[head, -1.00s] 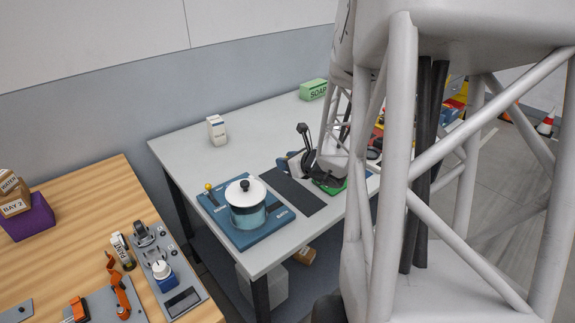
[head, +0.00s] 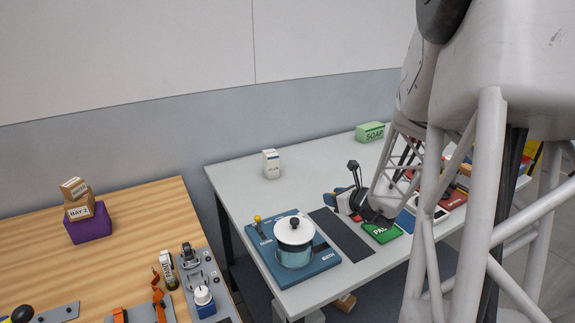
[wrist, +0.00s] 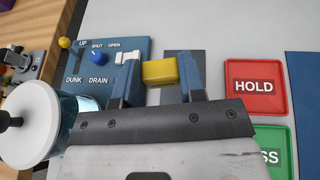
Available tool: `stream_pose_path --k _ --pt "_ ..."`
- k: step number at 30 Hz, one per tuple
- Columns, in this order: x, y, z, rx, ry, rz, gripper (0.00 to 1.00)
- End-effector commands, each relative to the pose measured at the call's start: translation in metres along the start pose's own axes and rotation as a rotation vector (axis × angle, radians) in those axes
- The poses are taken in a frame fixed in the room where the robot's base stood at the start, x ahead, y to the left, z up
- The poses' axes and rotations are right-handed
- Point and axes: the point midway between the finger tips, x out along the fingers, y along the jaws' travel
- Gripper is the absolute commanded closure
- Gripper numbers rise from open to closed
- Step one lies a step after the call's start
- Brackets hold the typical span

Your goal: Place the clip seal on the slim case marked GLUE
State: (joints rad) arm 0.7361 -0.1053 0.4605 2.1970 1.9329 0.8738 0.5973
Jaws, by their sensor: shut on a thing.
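My gripper (wrist: 159,70) shows two blue fingers in the wrist view, closed on a small yellow piece (wrist: 160,72). This piece looks like the clip seal; its far side is hidden. The gripper is above the grey table, near a dark mat. In the head view my arm partly covers this area, and the yellow piece cannot be made out. A slim white upright case (head: 271,164) stands alone on the table's back left part, well apart from the gripper. Its lettering is small and blurred but may read GLUE.
A blue panel (head: 262,259) with levers bears a white-lidded pot (head: 294,243). A dark mat (head: 342,236), green PASS plate (head: 381,233) and red HOLD plate (wrist: 255,88) lie near the gripper. A green SOAP box (head: 370,131) stands farther back. Table around the case is clear.

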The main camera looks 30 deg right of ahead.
Motion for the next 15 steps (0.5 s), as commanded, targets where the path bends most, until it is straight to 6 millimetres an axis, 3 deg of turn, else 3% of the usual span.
stream_pose_path --k 5,15 --pt "0.036 -0.004 0.028 -0.040 -0.001 0.093 0.85" --pt "0.134 0.001 0.097 -0.146 -0.001 0.353 0.85"
